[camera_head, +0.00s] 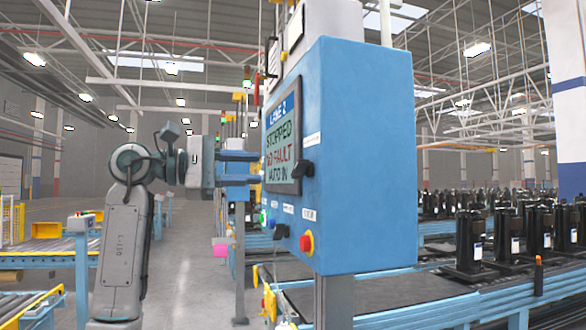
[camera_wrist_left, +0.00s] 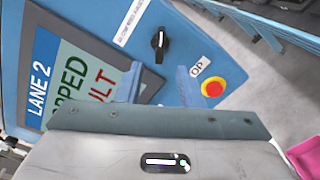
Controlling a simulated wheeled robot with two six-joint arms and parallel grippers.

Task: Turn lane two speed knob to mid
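The blue lane 2 control box (camera_head: 365,150) stands right of centre, with a screen (camera_head: 283,140) reading LANE 2, STOPPED, NO FAULT. My right gripper is not in view.
A red stop button (camera_head: 306,243) is close to the knob, at the box's lower edge; it shows on yellow in the wrist view (camera_wrist_left: 212,88). A green button (camera_head: 263,217) is on the knob's other side. Conveyors with black compressors (camera_head: 469,235) stand at right.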

